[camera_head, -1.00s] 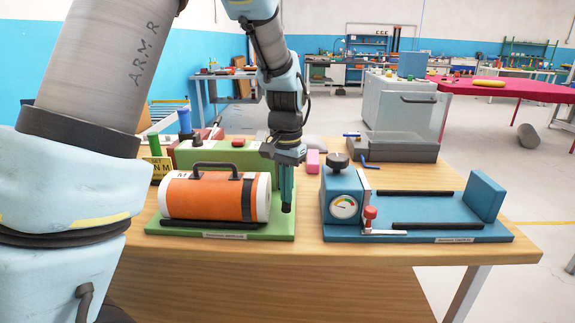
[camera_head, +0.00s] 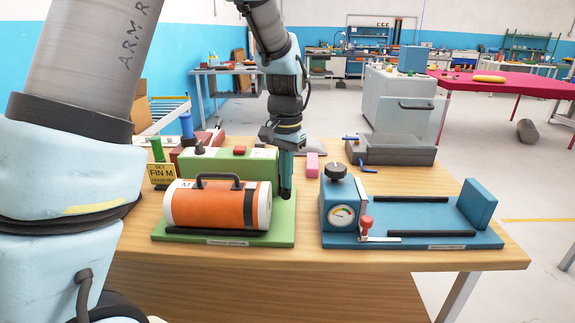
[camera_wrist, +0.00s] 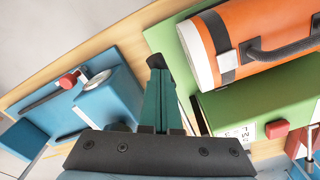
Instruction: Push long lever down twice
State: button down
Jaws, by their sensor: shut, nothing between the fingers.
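My gripper (camera_head: 286,193) points down, shut and empty, just right of the orange cylinder and over the right part of the green board (camera_head: 285,222). In the wrist view its teal fingers (camera_wrist: 157,66) are together. The blue gauge box (camera_head: 343,190) has a black knob on top.
The orange cylinder (camera_head: 208,205) with a black handle lies on the green board. Behind it is a green box (camera_head: 217,164) with a red button. The blue board (camera_head: 420,222) has black rails and an end plate.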

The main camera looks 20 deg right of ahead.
jog(key=shift+r+p, duration=2.05)
jog(key=shift+r, duration=0.8)
jog(key=shift+f, duration=0.1)
jog(key=shift+w+a, duration=0.1)
jog(key=shift+a, duration=0.2)
jog(key=s+a+n, duration=0.1)
jog(key=a+n, duration=0.2)
jog(key=a, duration=0.7)
jog(key=s+a+n+t, duration=0.1)
jog(key=s+a+n, duration=0.1)
jog(key=a, duration=0.7)
jog(key=s+a+f+n, duration=0.1)
jog(key=a+n, duration=0.3)
jog(key=a, duration=0.6)
jog(key=shift+s+a+n+t, duration=0.15)
jog(key=shift+a+n+t, duration=0.15)
jog(key=shift+n, duration=0.1)
